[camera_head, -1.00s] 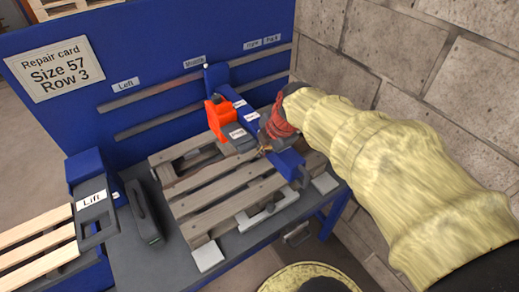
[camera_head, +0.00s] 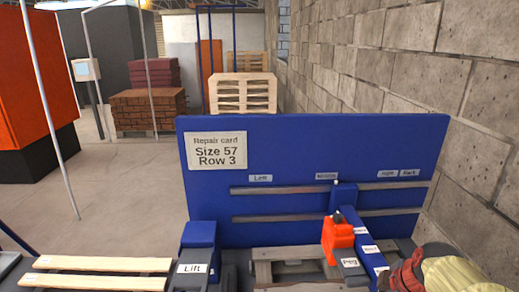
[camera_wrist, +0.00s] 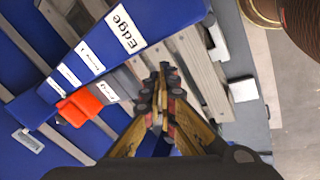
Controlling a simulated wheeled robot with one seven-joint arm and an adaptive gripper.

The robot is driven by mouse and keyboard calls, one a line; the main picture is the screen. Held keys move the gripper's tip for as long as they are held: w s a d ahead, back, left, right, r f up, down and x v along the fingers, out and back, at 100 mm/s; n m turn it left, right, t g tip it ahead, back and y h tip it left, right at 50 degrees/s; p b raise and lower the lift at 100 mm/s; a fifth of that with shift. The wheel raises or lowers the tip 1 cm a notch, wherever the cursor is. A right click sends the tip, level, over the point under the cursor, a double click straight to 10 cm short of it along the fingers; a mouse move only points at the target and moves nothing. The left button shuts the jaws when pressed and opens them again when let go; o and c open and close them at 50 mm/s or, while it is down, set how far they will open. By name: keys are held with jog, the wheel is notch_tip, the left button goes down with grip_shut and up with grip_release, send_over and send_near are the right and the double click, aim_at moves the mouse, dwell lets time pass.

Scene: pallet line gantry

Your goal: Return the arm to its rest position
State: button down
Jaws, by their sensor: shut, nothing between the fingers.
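My gripper (camera_wrist: 162,95) shows in the wrist view with its fingers together and nothing between them. It hangs over the wooden pallet (camera_wrist: 190,75) and beside the blue gantry beam labelled "Edge" (camera_wrist: 120,35). In the head view only part of my arm, in its yellow cover, shows at the bottom right corner; the gripper's fingers are out of that picture. The orange tool (camera_head: 337,236) sits on the gantry, next to a grey block labelled "Peg" (camera_head: 350,265). The pallet's far edge (camera_head: 290,254) shows at the bottom.
A blue back panel (camera_head: 300,215) carries two rails and a repair card (camera_head: 217,151) reading "Size 57 Row 3". A blue block labelled "Lift" (camera_head: 198,240) stands left. A block wall (camera_head: 470,110) rises close on the right. Open floor (camera_head: 110,190) lies at left.

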jog(key=s+a+r+m+t, duration=0.1)
jog(key=s+a+r+m, duration=0.5)
jog(key=s+a+m, duration=0.4)
jog(key=s+m, duration=0.2)
jog(key=shift+s+a+r+m, duration=0.2)
jog(key=shift+a+r+m, duration=0.1)
jog(key=shift+a+r, duration=0.1)
